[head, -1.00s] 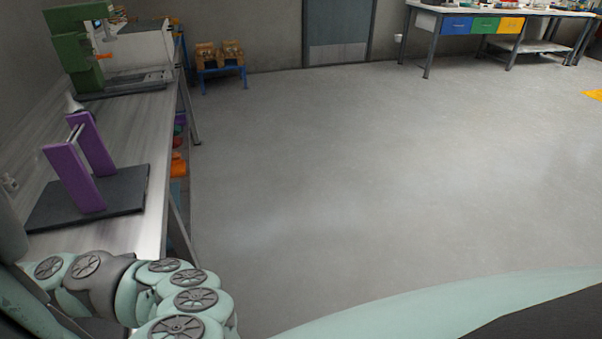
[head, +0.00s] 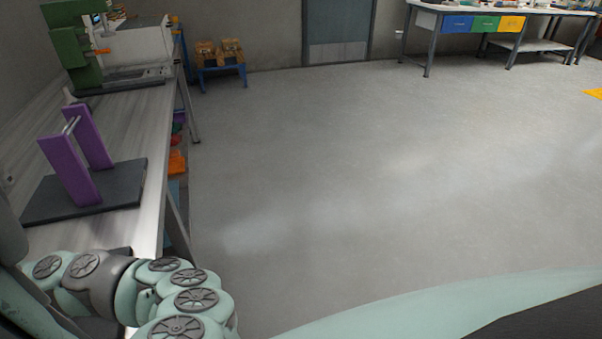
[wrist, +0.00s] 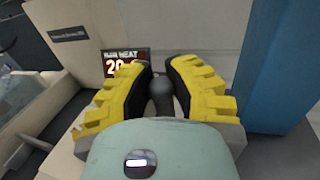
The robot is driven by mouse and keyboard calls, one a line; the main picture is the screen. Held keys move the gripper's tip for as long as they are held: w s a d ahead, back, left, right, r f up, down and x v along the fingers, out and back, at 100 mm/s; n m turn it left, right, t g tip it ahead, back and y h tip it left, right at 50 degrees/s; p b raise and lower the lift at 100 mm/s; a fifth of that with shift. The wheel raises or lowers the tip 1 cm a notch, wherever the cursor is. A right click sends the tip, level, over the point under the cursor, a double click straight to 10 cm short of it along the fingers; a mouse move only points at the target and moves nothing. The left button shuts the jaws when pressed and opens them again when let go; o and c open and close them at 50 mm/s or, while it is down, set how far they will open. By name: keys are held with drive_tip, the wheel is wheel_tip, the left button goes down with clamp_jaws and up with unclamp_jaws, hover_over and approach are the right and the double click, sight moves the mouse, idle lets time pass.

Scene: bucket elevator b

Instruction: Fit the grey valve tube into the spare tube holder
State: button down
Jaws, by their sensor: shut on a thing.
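In the wrist view my gripper (wrist: 160,78) has yellow ribbed fingers with black pads. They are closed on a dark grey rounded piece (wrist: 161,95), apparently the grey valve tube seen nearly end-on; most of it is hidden. In the head view a stand with two purple uprights (head: 68,170) on a dark base plate (head: 118,183) is on the left bench. Thin pale rods span the tops of the uprights. I cannot tell whether this stand is the spare tube holder. My gripper is not seen in the head view.
The bench (head: 150,128) runs along the left wall, with a green and white machine (head: 140,48) at its far end. In the wrist view a lit display (wrist: 120,62) and a blue upright panel (wrist: 285,65) show beyond the fingers. The floor (head: 370,170) is wide and clear.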

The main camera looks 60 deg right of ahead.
drive_tip(key=shift+f+b, duration=1.15)
drive_tip(key=shift+b, duration=0.15)
drive_tip(key=c, duration=0.9)
unclamp_jaws()
drive_tip(key=shift+o, duration=0.2)
drive_tip(key=shift+d, duration=0.1)
drive_tip(key=shift+s+d, duration=0.1)
drive_tip(key=shift+d, duration=0.4)
drive_tip(key=v, duration=1.1)
drive_tip(key=shift+s+r, duration=0.1)
